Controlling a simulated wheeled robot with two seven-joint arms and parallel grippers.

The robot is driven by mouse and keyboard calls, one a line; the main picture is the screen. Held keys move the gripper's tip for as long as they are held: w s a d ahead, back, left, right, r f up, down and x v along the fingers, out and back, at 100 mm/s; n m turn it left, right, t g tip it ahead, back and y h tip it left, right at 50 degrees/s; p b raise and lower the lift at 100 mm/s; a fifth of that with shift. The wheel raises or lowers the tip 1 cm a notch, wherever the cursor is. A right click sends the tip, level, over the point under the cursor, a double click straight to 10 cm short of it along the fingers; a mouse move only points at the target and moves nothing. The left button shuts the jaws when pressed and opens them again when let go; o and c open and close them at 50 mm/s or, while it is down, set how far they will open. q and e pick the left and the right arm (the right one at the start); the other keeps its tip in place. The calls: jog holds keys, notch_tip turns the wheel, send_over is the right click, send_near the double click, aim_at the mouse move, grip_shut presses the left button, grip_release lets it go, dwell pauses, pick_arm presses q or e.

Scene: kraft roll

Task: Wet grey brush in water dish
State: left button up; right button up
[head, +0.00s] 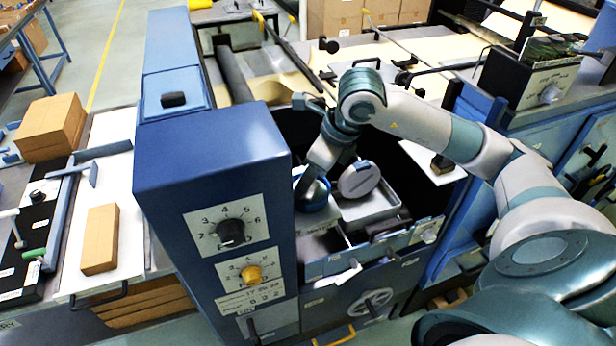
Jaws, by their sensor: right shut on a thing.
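My right arm reaches in from the right, and my right gripper (312,190) points down inside the blue machine's open bay. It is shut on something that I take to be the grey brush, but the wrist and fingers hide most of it. A shallow grey metal tray (374,212), which looks like the water dish, lies just right of and below the gripper. I cannot tell whether the brush touches it or any water. A round pale disc (358,180) stands tilted beside the gripper. My left gripper is not in view.
The tall blue cabinet (205,160) with dials stands close left of the gripper. A blue front panel (370,258) with a white handle bounds the bay. Cardboard blocks (101,240) lie on the left bench. A dark control box (525,80) stands at the right.

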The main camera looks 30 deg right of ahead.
jog(key=shift+s+f+b, duration=0.15)
jog(key=shift+f+b, duration=0.05)
jog(key=shift+b, duration=0.15)
dwell(1.8)
jog(key=shift+r+p, duration=0.4)
jog(key=shift+r, duration=0.35)
jog(key=shift+r+p, duration=1.35)
jog(key=shift+r, duration=1.55)
